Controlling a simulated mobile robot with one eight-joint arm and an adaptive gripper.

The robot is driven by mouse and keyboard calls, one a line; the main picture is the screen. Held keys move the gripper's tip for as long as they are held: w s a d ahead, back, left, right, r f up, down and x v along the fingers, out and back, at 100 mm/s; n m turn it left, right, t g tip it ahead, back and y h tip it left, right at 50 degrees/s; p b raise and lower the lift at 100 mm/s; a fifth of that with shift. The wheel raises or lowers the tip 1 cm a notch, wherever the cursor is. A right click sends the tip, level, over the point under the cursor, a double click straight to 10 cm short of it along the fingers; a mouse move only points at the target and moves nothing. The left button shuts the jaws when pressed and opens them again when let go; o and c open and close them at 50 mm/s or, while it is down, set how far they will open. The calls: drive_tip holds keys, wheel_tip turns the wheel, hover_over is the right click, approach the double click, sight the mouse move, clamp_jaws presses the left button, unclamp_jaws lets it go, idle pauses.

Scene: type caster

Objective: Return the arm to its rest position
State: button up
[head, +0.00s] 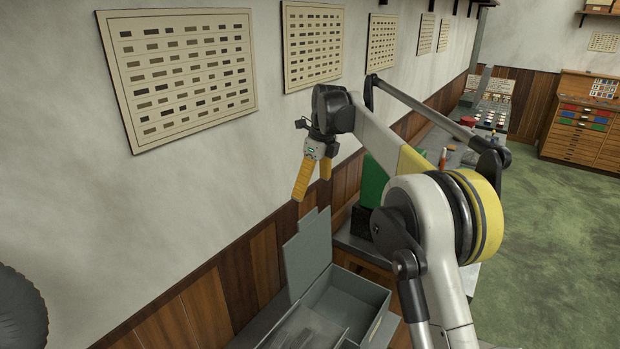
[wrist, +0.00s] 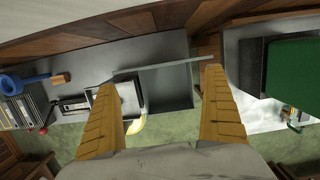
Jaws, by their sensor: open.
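My gripper (head: 315,180) has yellow ridged fingers and hangs open and empty at the end of my raised arm. It is in front of the wall, above and beyond the grey open box. In the wrist view the two fingers (wrist: 165,95) are spread wide apart with nothing between their tips except the view of the grey box below. My arm bends from the right of the head view up and over to the left.
A grey box (head: 377,301) with a raised lid stands below my gripper. A green block (head: 372,182) is on the bench to its right. In the wrist view, a blue-handled tool (wrist: 12,84) lies at left. Framed charts hang on the wall. Green floor is open at right.

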drive_tip(key=s+d+n+t+b, duration=0.2)
drive_tip(key=s+d+n+b, duration=0.35)
drive_tip(key=s, duration=0.35)
drive_tip(key=s+d+n+t+b, duration=0.1)
drive_tip(key=s+d+n+b, duration=0.35)
drive_tip(key=s+n, duration=0.4)
drive_tip(key=s+d+f+n+t+b, duration=0.1)
drive_tip(key=s+d+f+n+b, duration=0.1)
drive_tip(key=s+f, duration=0.4)
drive_tip(key=s+d+f+n+t+h+b, duration=0.1)
drive_tip(key=s+f+n, duration=0.4)
drive_tip(key=s, duration=0.5)
drive_tip(key=s+d+f+n+t+b, duration=0.1)
drive_tip(key=s+d+f+n+b, duration=0.2)
drive_tip(key=s+f, duration=0.5)
drive_tip(key=shift+d+f+n+h+b, duration=0.3)
drive_tip(key=shift+f+n+h+b, duration=0.1)
drive_tip(key=shift+f+n+b, duration=0.15)
